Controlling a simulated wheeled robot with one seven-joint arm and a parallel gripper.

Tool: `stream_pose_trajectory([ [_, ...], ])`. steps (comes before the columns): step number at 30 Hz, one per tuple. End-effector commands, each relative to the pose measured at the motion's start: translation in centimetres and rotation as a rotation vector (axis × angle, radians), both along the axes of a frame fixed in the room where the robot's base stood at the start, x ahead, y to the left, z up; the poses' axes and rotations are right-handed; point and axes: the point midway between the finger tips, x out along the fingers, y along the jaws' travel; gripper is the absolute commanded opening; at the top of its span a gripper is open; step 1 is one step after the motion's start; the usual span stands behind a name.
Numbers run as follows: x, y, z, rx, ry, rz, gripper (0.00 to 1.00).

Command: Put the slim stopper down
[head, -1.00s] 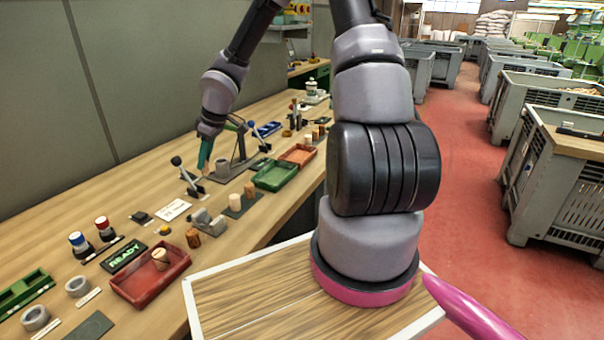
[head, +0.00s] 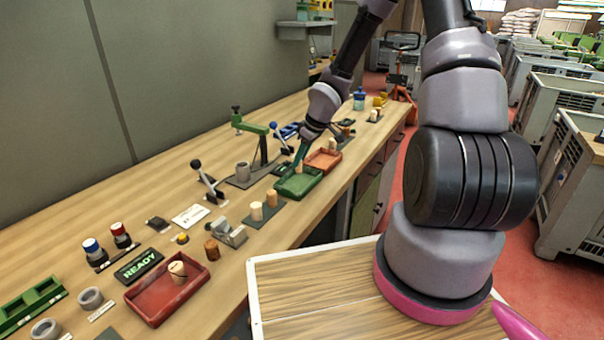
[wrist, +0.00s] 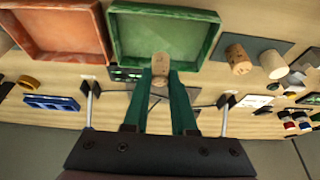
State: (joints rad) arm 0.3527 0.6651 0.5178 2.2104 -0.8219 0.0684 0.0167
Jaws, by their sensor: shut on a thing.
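My gripper (wrist: 160,88) is shut on a light tan cork stopper, the slim stopper (wrist: 160,65), held at its fingertips. In the head view my gripper (head: 300,158) points down at the green tray (head: 279,193), and the held stopper (head: 299,168) shows small below its green fingers. In the wrist view the stopper overlaps the near edge of the green tray (wrist: 212,40), whose visible floor is empty. I cannot tell whether the stopper touches the tray.
An orange tray (head: 315,163) lies beside the green one. Two corks (head: 257,211) stand on a dark mat on the other side. A green-armed lever press (head: 262,150) stands behind. A red tray (head: 135,297) with a cork (head: 177,268) lies nearer.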

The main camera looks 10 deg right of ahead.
Motion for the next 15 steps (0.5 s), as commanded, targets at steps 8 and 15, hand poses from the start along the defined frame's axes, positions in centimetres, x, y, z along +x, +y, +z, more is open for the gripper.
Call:
stream_pose_trajectory([
  [8, 0.0, 0.1, -2.6, -0.002, 0.001, 0.003, 0.0],
  [15, 0.0, 0.0, -4.8, 0.0, -0.001, 0.0, 0.0],
])
